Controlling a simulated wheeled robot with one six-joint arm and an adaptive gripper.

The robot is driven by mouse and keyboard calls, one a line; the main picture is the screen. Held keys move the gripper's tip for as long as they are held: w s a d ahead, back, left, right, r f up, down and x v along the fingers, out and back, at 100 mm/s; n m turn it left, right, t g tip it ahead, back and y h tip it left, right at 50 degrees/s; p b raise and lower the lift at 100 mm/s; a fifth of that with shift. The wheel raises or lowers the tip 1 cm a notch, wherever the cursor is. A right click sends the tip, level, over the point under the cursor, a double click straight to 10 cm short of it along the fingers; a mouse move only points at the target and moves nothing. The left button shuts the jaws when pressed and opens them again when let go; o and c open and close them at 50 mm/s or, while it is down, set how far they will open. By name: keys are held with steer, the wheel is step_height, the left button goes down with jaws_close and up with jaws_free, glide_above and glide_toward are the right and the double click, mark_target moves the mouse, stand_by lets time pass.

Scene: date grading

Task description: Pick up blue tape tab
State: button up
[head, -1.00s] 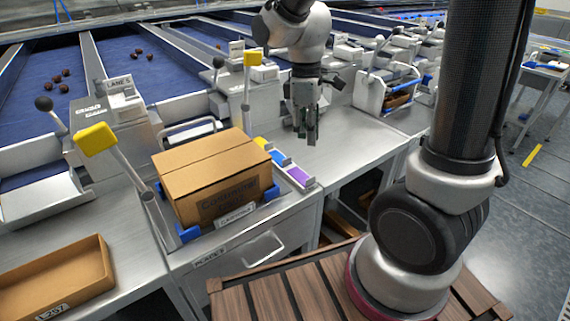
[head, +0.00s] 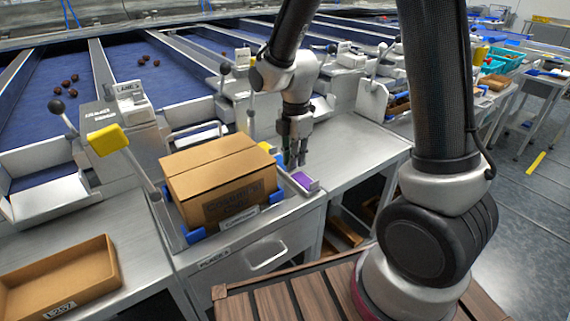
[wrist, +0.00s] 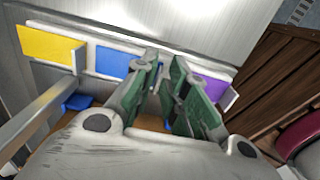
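The blue tape tab (wrist: 113,62) sits in the wrist view between a yellow tab (wrist: 50,45) and a purple tab (wrist: 207,86), all in a row on a pale metal strip. My gripper (wrist: 165,68) has its green-padded fingers a little apart, with nothing seen between the tips. In the wrist view the fingers cover the strip between the blue and purple tabs and overlap the blue tab's right edge. In the head view my gripper (head: 295,163) points down over the strip and hides the blue tab. I cannot tell the height of the tips above it.
A closed cardboard box (head: 220,170) stands on the stand just left of the tabs, with blue corner pieces. A yellow-topped lever (head: 108,140) rises at its left. An open cardboard tray (head: 60,283) lies at front left. Bare metal counter (head: 350,155) lies right of the tabs.

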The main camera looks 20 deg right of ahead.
steer(key=shift+f, duration=0.5)
steer(key=shift+c, duration=0.4)
jaws_close()
